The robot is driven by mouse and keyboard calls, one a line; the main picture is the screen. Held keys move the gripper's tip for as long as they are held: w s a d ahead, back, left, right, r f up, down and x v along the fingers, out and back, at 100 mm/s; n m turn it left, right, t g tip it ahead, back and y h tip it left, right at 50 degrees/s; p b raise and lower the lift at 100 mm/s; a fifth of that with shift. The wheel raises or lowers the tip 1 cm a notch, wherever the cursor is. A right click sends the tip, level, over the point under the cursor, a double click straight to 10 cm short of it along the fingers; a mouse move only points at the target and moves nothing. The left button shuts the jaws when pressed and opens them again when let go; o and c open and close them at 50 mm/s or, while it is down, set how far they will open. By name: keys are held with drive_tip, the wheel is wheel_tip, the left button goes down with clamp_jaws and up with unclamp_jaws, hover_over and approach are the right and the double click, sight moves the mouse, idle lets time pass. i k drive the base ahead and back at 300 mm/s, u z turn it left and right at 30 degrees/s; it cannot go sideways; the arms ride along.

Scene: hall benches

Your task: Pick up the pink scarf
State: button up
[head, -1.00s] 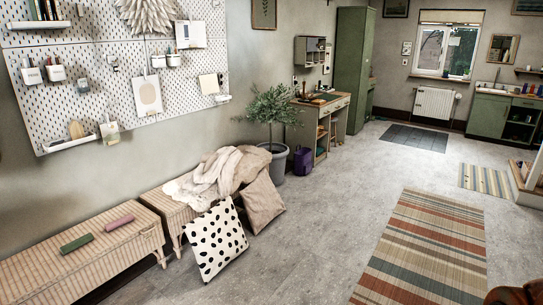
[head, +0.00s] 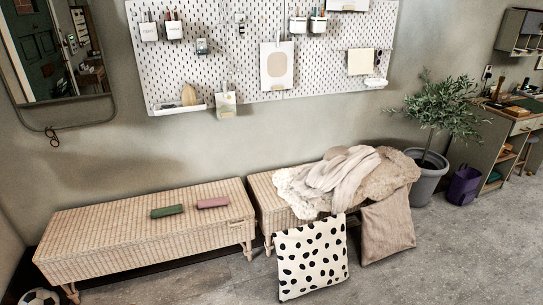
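The pink scarf (head: 213,203) is a small rolled bundle lying on top of the left wicker bench (head: 110,226), near its right end. A similar green roll (head: 167,211) lies just to its left, with a small gap between them. My gripper is not in view.
A second wicker bench (head: 267,202) stands to the right with cream blankets (head: 345,175) on it. A spotted cushion (head: 311,257) and a beige cushion (head: 388,228) lean against its front. A potted plant (head: 428,182) stands further right. The floor in front is clear; a ball (head: 39,297) lies lower left.

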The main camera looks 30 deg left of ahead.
sight(219, 201)
drive_tip(key=u, duration=0.6)
drive_tip(key=i, duration=1.7)
drive_tip(key=u, duration=1.95)
drive_tip(key=i, duration=0.85)
drive_tip(key=u, duration=0.7)
